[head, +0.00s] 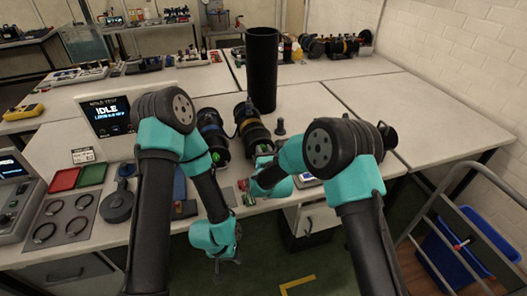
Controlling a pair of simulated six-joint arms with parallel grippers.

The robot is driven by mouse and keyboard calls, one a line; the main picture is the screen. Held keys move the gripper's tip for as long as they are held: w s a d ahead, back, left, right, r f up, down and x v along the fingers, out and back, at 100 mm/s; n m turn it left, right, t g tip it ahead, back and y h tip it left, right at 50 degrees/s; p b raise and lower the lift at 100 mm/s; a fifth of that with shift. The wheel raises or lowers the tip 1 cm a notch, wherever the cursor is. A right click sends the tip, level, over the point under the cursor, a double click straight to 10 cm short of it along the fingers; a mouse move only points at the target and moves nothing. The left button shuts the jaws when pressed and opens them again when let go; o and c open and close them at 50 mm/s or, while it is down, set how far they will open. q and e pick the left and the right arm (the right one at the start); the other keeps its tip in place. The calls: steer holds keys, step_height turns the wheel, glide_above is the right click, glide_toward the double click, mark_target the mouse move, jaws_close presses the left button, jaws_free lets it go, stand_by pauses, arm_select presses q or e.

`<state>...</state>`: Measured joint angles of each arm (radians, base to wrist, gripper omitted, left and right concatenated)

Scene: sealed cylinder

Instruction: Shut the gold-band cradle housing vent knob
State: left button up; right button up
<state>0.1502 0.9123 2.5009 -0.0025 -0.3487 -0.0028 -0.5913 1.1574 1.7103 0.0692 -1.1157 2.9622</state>
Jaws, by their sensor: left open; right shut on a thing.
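The gold-band cradle housing (251,127) is a dark cylinder with a gold band, lying on the bench near the middle of the head view. Its near end is close to my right wrist; I cannot make out its vent knob or the knob's position. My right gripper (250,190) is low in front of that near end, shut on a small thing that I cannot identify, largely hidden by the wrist. My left gripper (226,263) is open and empty, pointing down in front of the bench edge, well apart from the housing.
A similar blue-band housing (211,131) lies left of the gold-band one. A tall black tube (262,70) stands behind. A screen reading IDLE (107,114), red tray (64,180) and green tray (92,174) are left. The right bench is mostly clear.

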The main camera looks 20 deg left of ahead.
steer(key=o, duration=0.9)
steer(key=shift+s, duration=0.1)
steer(key=v, duration=1.7)
steer(key=shift+s, duration=0.1)
